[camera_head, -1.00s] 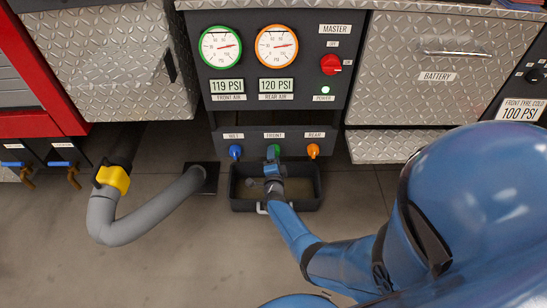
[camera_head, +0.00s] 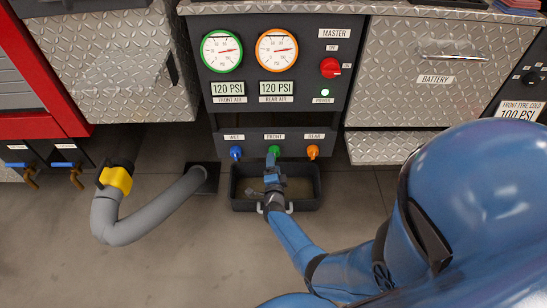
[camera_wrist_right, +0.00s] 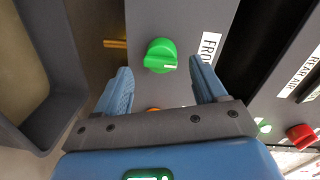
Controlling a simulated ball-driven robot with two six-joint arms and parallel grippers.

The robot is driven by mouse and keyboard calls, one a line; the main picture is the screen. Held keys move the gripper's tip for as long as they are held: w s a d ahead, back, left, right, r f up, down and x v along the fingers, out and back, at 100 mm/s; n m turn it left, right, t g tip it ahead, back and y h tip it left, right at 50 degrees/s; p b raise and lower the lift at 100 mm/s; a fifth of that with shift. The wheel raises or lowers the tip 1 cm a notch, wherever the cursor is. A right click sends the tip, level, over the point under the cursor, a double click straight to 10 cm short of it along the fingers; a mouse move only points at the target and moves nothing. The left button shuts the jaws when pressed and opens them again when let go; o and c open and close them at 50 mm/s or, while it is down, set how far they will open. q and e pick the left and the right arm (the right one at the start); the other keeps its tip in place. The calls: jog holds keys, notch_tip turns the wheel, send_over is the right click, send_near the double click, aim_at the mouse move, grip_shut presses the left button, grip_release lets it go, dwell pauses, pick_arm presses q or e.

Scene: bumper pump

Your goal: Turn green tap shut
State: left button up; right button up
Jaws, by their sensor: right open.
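The green tap (camera_head: 274,150) sits under the FRONT label on the dark panel, between the blue and orange taps. In the right wrist view the round green tap (camera_wrist_right: 161,55) shows a white mark pointing right, toward the FRONT label. My right gripper (camera_head: 272,168) is just in front of the green tap. In the wrist view its two fingers (camera_wrist_right: 162,78) are open, one on each side below the tap, with a gap between them and nothing held. The tap appears just beyond the fingertips, untouched. My left gripper is not in view.
A blue tap (camera_head: 236,152) and an orange tap (camera_head: 313,152) flank the green one closely. A dark tray (camera_head: 308,195) is below them. The front gauge (camera_head: 221,51) reads 120 PSI. A grey hose (camera_head: 150,218) lies on the floor at left.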

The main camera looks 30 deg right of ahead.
jog(key=p+v, duration=0.2)
jog(key=v, duration=0.5)
dwell(0.5)
jog(key=s+a+r+n+t+y, duration=0.2)
jog(key=a+r+n+t+y, duration=0.3)
jog(key=r+n, duration=0.6)
jog(key=s+a+r+n+g+y, duration=0.1)
jog(key=s+a+r+n, duration=0.2)
jog(key=s, duration=0.5)
jog(key=s+a+r+n+y, duration=0.1)
jog(key=s+r+n+y, duration=0.1)
jog(key=s+r+n, duration=0.45)
jog(key=s+a+r+n+g+y, duration=0.1)
jog(key=s+a+r, duration=0.15)
jog(key=s, duration=0.75)
notch_tip(320, 180, up, 33)
jog(key=p, duration=3.3)
jog(key=shift+f, duration=0.2)
